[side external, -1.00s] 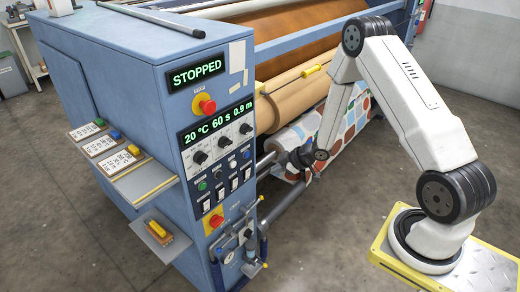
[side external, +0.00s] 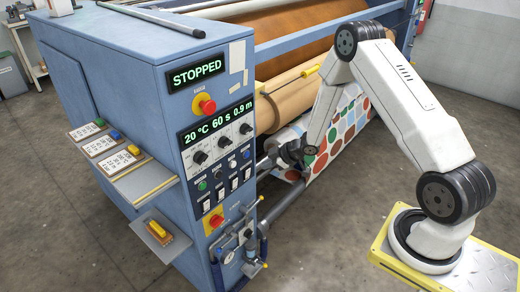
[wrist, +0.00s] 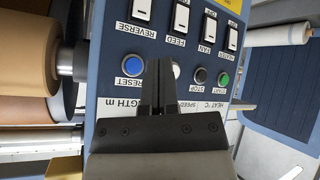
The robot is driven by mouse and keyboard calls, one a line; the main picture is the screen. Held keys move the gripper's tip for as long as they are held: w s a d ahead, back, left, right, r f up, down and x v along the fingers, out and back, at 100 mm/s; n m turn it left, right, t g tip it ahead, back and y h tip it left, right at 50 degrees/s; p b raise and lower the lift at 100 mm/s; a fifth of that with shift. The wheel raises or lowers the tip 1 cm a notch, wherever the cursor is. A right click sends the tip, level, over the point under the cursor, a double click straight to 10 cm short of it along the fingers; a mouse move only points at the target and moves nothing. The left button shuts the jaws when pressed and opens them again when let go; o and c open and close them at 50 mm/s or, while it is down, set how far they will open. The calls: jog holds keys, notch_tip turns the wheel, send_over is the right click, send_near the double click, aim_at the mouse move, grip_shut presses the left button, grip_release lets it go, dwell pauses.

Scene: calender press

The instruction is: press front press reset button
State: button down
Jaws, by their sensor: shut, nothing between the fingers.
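The blue reset button (wrist: 132,65), labelled RESET, sits on the front control panel, upside down in the wrist view. In the side external view it is the small blue button (side external: 247,154) at the right end of the button row. My gripper (wrist: 159,64) is shut and empty. Its fingertips appear just right of the blue button in the wrist view and partly cover a white button (wrist: 177,71). In the side external view my gripper (side external: 287,152) is beside the panel's right edge. The gap between fingertips and panel cannot be judged exactly.
A dark stop button (wrist: 201,75) and a green start button (wrist: 223,79) share the row. Rocker switches (wrist: 181,18) line the panel beyond the buttons. Red emergency knobs (side external: 207,105) stand out from the press. Rollers and a patterned fabric (side external: 345,125) lie beside the panel.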

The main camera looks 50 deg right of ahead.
jog(key=shift+w, duration=2.55)
jog(key=shift+w, duration=0.8)
dwell(1.1)
jog(key=shift+s, duration=0.8)
jog(key=shift+s, duration=0.1)
dwell(0.3)
jog(key=shift+s, duration=2.45)
